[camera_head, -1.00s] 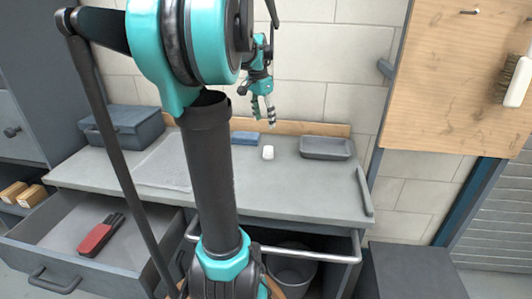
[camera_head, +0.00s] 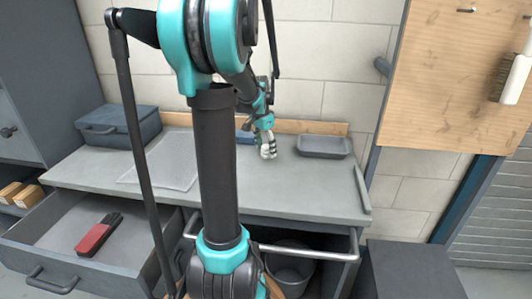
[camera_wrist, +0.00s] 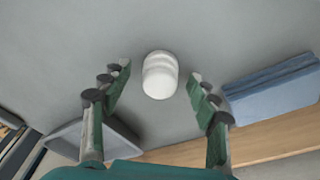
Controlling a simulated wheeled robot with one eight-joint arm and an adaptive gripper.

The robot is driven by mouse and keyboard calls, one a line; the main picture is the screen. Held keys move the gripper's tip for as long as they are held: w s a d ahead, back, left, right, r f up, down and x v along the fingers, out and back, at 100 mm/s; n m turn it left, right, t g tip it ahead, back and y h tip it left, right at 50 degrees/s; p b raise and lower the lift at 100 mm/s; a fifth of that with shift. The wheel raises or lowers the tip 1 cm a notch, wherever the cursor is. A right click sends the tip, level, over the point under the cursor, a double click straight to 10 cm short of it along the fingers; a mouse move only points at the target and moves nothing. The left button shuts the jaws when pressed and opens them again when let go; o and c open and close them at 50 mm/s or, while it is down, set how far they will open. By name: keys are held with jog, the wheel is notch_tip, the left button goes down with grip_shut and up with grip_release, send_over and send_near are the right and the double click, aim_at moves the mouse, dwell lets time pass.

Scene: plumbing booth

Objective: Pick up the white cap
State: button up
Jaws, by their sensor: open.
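The white cap (camera_wrist: 160,75) stands on the grey bench top. In the wrist view it lies at the top middle, just beyond and between the fingertips. My gripper (camera_wrist: 158,76) is open, with one green finger on each side of the cap and a gap to it on both sides. In the head view my gripper (camera_head: 267,150) is down close to the bench top. There the fingers mostly cover the cap, and whether they touch the bench cannot be told.
A grey tray (camera_head: 324,146) stands right of my gripper. A blue block (camera_wrist: 272,92) lies near the wooden back strip (camera_wrist: 270,138). A blue-grey box (camera_head: 118,127) is at the left of the bench (camera_head: 300,192). An open drawer (camera_head: 50,232) holds a red and black tool (camera_head: 98,235).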

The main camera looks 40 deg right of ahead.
jog(key=shift+f, duration=0.35)
jog(key=shift+c, duration=0.4)
jog(key=c, duration=1)
jog(key=shift+o, duration=0.2)
jog(key=shift+r, duration=0.15)
